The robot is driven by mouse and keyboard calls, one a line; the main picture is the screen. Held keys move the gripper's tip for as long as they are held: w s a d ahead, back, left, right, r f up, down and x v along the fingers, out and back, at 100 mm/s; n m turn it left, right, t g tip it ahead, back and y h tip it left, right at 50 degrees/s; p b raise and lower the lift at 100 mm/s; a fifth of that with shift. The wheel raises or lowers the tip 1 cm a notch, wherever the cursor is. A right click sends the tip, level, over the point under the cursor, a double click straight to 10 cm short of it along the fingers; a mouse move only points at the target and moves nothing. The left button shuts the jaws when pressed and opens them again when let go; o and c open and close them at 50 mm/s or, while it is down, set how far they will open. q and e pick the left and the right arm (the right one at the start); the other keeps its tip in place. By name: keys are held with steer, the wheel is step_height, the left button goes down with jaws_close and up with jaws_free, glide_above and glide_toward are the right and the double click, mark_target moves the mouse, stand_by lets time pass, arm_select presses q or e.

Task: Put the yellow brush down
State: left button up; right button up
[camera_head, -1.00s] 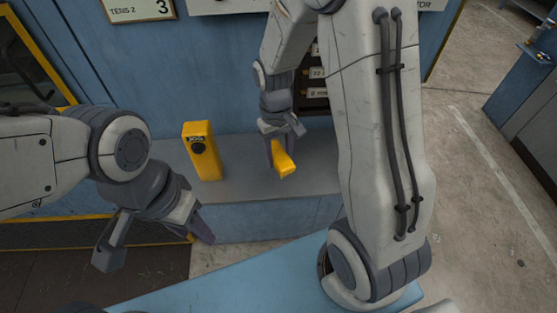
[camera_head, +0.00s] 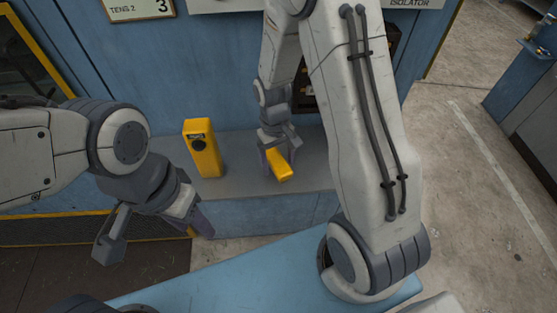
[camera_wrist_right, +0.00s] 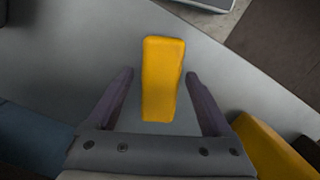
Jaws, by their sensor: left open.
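The yellow brush (camera_head: 279,166) lies on the grey ledge (camera_head: 240,180). It also shows in the right wrist view (camera_wrist_right: 162,78) as a plain yellow block, its long side pointing away from the gripper. My right gripper (camera_head: 281,155) is low over the ledge at the brush. In the wrist view its two fingers (camera_wrist_right: 158,88) stand on either side of the brush with a gap at each side, so it is open and not gripping. My left gripper (camera_head: 155,238) is open and empty, in front of the ledge at left.
A blue cabinet wall (camera_head: 160,65) rises behind. A blue surface (camera_head: 240,275) is in front. The ledge between box and brush is clear.

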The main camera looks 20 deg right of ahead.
mark_target(275, 159)
steer(key=shift+r, duration=0.3)
steer(key=shift+w+r, duration=0.15)
steer(key=shift+r, duration=0.1)
step_height(275, 159, up, 11)
steer(key=b, duration=0.3)
steer(key=s+a+r+n, duration=0.1)
steer(key=s+a+n, duration=0.2)
steer(key=s+a, duration=0.3)
steer(key=s+a+r+n+t+y, duration=0.1)
steer(key=s+a+n, duration=0.2)
steer(key=s, duration=0.9)
steer(key=a, duration=0.3)
steer(key=shift+s+a+r, duration=0.15)
steer(key=shift+a+r, duration=0.05)
steer(key=shift+r, duration=0.1)
steer(key=shift+f, duration=0.15)
